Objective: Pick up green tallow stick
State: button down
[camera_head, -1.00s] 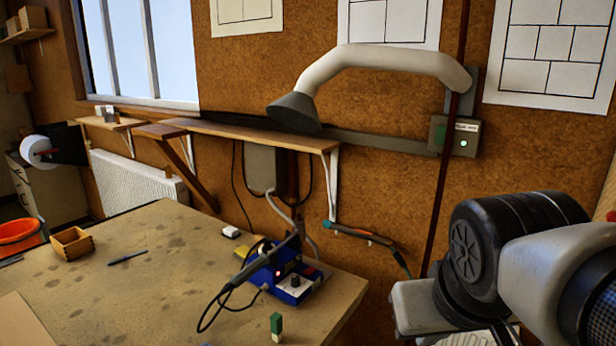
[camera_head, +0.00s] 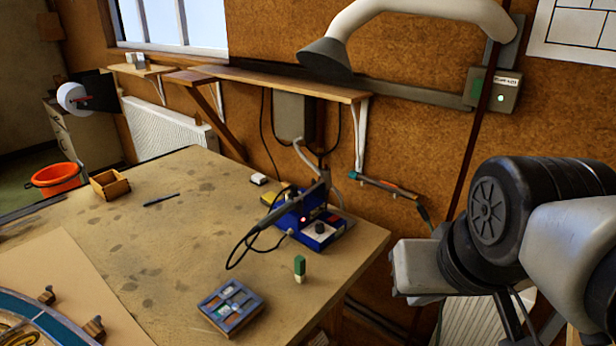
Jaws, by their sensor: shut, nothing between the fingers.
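The green tallow stick (camera_head: 299,267) stands upright on the workbench (camera_head: 170,255), near its right edge. It is small, with a green upper part and a cream lower end. Nothing touches it, and it is clear of the blue soldering station behind it. My arm shows at the right of the picture, off the bench's right side and apart from the stick. The fingers of my gripper are not visible.
The blue soldering station (camera_head: 318,233) with its iron and looping black cable stands behind the stick. A blue-framed compartment tray (camera_head: 231,306) lies in front-left of it. A wooden box (camera_head: 110,186), dark pen (camera_head: 161,199) and white block (camera_head: 259,179) lie farther back. The bench middle is clear.

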aim_at(299, 261)
jog(key=u, duration=0.6)
jog(key=l+u, duration=0.15)
jog(key=j+z, duration=0.25)
jog(key=j, duration=0.15)
jog(key=k+j+z, duration=0.25)
jog(key=j+z, duration=0.25)
jog(key=j, duration=0.2)
jog(key=k, duration=0.2)
jog(key=i, duration=0.1)
jog(key=j+z, duration=0.05)
